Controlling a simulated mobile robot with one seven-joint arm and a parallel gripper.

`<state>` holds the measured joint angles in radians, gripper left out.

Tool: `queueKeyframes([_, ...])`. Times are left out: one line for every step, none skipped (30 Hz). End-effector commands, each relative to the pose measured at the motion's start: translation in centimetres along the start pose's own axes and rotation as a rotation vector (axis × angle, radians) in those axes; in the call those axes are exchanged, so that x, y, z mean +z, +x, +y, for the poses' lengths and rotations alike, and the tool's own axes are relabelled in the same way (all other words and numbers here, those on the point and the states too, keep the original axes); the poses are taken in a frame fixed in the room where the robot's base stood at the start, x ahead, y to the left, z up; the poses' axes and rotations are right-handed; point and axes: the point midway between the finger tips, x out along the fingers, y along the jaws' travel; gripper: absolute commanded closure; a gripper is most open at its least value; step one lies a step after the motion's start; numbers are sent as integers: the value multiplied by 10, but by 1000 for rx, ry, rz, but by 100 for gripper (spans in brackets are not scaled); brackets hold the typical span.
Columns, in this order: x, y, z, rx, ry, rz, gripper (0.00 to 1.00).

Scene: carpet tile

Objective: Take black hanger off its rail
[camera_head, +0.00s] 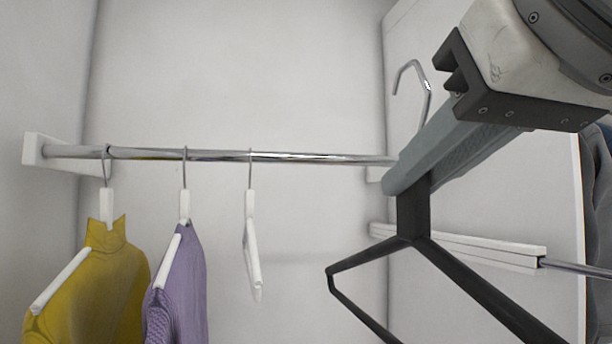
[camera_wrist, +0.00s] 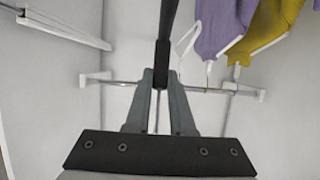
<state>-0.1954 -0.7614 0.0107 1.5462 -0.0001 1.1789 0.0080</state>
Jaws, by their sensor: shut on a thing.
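The black hanger (camera_head: 413,212) is in my gripper (camera_head: 398,178), whose grey fingers are shut on its neck just below the metal hook. The hook (camera_head: 412,78) rises above the fingers in the head view, its curve higher than the chrome rail (camera_head: 320,158) and apparently clear of it. The hanger's arms spread out below, tilted and bare. In the wrist view the black hanger (camera_wrist: 163,50) stands between the fingertips (camera_wrist: 160,78), and the rail (camera_wrist: 218,90) passes behind. The fingers hide part of the neck.
A yellow sweater (camera_head: 98,285), a purple knit (camera_head: 180,280) and an empty white hanger (camera_head: 251,250) hang on the rail to the left. A white ledge (camera_head: 460,246) and a lower rail (camera_head: 578,268) are at right. Dark clothing (camera_head: 597,200) shows at the right edge.

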Motion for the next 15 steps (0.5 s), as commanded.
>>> queueKeyframes([2, -7, 0, 0, 0, 5, 100])
queueKeyframes([4, -10, 0, 0, 0, 5, 100])
queueKeyframes([6, -14, 0, 0, 0, 3, 100])
queueKeyframes([8, -17, 0, 0, 0, 3, 100])
queueKeyframes([9, -21, 0, 0, 0, 4, 100])
queueKeyframes([11, -25, 0, 0, 0, 4, 100])
queueKeyframes([13, -28, 0, 0, 0, 4, 100])
queueKeyframes([14, -31, 0, 0, 0, 3, 100])
queueKeyframes([16, -36, 0, 0, 0, 4, 100])
queueKeyframes([18, -39, 0, 0, 0, 4, 100])
queueKeyframes([19, -42, 0, 0, 0, 4, 100])
queueKeyframes([21, -47, 0, 0, 0, 3, 100])
queueKeyframes([23, -50, 0, 0, 0, 3, 100])
queueKeyframes([24, -53, 0, 0, 0, 4, 100])
queueKeyframes([26, -58, 0, 0, 0, 3, 100])
